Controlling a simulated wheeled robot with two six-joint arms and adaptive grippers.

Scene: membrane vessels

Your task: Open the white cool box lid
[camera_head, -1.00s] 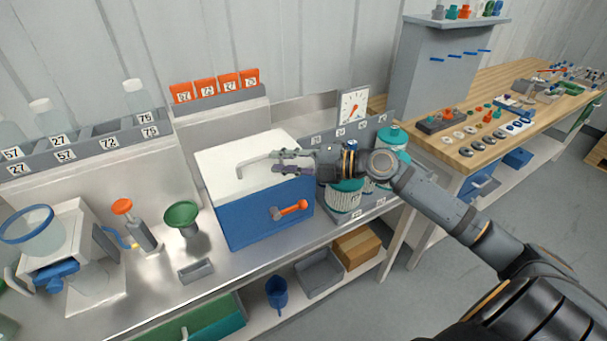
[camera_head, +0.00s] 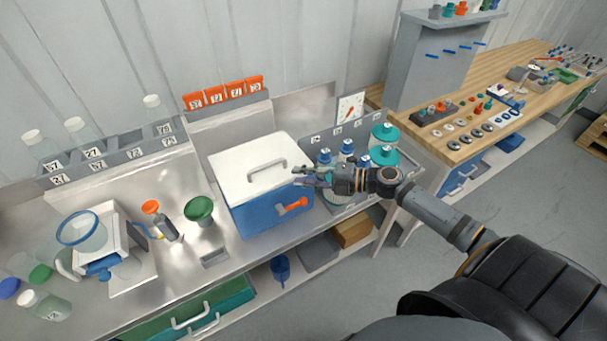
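The cool box has a blue body (camera_head: 258,218) and a white lid (camera_head: 240,167), and stands on the metal bench. The lid lies flat and closed on the body, with a grey bar handle (camera_head: 268,167) on top. An orange-handled valve or latch (camera_head: 294,206) sits on the box's front. My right gripper (camera_head: 296,177) is at the lid's front right corner, apart from the handle. Its fingers look spread, with nothing between them. Whether they touch the lid edge is unclear. My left gripper is out of view.
Bottles with teal and blue caps (camera_head: 384,134) stand in a grey rack right of the box, close behind my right gripper. A green funnel (camera_head: 199,209) and an orange-topped device (camera_head: 151,208) stand left of it.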

